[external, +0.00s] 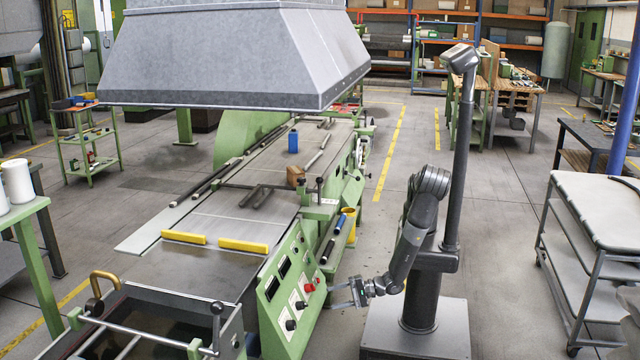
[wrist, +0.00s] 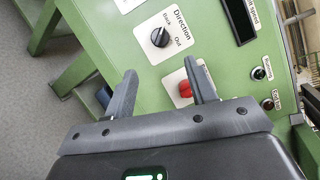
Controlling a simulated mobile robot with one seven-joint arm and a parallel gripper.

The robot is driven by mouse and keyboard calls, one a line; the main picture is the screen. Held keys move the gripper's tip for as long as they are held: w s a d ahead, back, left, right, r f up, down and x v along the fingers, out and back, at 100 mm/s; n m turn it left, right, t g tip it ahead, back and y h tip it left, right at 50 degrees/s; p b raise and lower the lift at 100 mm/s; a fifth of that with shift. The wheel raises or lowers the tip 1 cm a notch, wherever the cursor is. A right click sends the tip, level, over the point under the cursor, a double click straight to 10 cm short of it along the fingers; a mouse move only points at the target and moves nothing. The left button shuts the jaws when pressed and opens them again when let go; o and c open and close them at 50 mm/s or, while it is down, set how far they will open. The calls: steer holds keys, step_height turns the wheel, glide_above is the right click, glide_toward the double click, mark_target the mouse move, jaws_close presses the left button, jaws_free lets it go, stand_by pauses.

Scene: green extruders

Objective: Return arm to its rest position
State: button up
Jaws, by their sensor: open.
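My gripper (external: 343,293) hangs low at the end of my arm, just right of the green control panel (external: 289,296) of the extruder. In the wrist view my gripper (wrist: 163,92) is open, with its two dark fingers apart and nothing between them. The green panel (wrist: 146,93) fills much of that view. It carries a black direction knob (wrist: 160,37) and a red knob (wrist: 186,88) that shows close to the right fingertip. I cannot tell whether that finger touches it. My arm is bent downward from its column.
The extruder line (external: 225,215) runs along my left under a large grey hood (external: 235,50). A grey cart (external: 590,240) stands to the right. The floor (external: 480,200) between the cart and my column is open. A yellow container (external: 348,222) is on the machine's side.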

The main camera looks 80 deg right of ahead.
steer(key=w+d+r+m+g+h, duration=0.1)
steer(key=w+d+r+m+h, duration=0.15)
steer(key=d+m+h, duration=0.35)
steer(key=w+d+r+m+g+h, duration=0.1)
steer(key=w+d+r+m+h, duration=0.15)
steer(key=d+m, duration=0.5)
steer(key=w+d+r+m+g+h, duration=0.1)
steer(key=w+d+r+m+h, duration=0.1)
steer(key=w+d+m+h, duration=0.35)
steer(key=s+d+r+m+g+h, duration=0.2)
steer(key=s+d+r+m+g, duration=0.15)
steer(key=d+m+g, duration=0.5)
steer(key=s+d+r+m+y, duration=0.3)
steer(key=d+r+m, duration=0.3)
steer(key=r+m, duration=0.2)
steer(key=s+d+r+m+t+y, duration=0.1)
steer(key=s+d+r+m+y, duration=0.2)
steer(key=d+r+m, duration=0.4)
steer(key=s+d+r+m+t+y, duration=0.1)
steer(key=s+d+r+m+y, duration=0.2)
steer(key=d+r+m, duration=0.3)
step_height(320, 180, up, 6)
steer(key=m+y, duration=0.1)
steer(key=m, duration=0.4)
steer(key=shift+d, duration=0.2)
steer(key=shift+m+t, duration=0.25)
